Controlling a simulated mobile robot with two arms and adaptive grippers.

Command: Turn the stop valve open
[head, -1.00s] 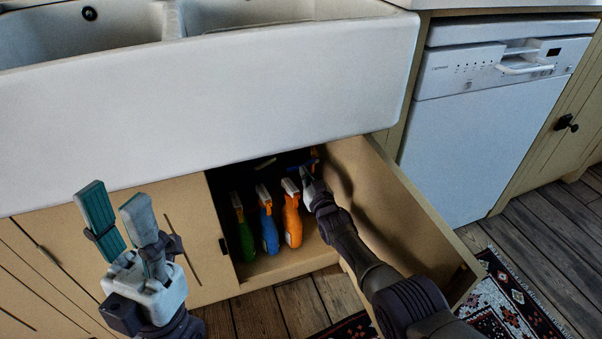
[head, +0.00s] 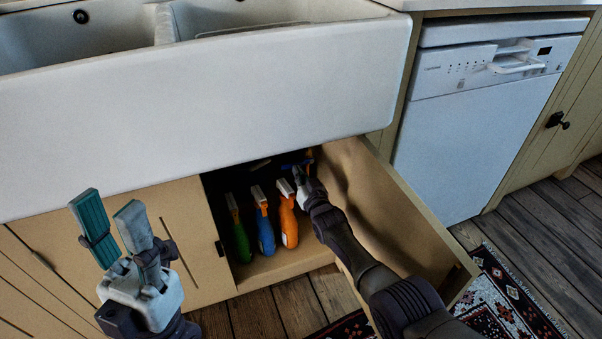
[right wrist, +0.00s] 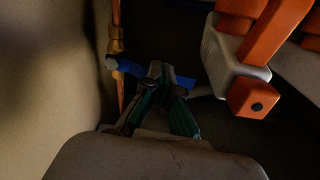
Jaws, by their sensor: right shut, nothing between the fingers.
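The stop valve has a blue lever (right wrist: 132,68) on a thin copper pipe (right wrist: 117,20) with brass fittings, at the left of the right wrist view. The lever lies roughly crosswise to the pipe. In the head view the blue lever (head: 289,166) is small and dark, deep in the open cupboard. My right gripper (right wrist: 160,72) is shut and empty, its fingertips at the lever and hiding part of it; I cannot tell whether they touch. It also shows in the head view (head: 298,172). My left gripper (head: 107,202) is open and empty in front of the closed cupboard door.
Spray bottles stand in the cupboard: green (head: 240,240), blue (head: 265,232) and orange (head: 288,222). A spray head (right wrist: 235,60) is close right of my right gripper. The open cupboard door (head: 400,205) is beside my right arm. The sink (head: 200,95) overhangs the opening.

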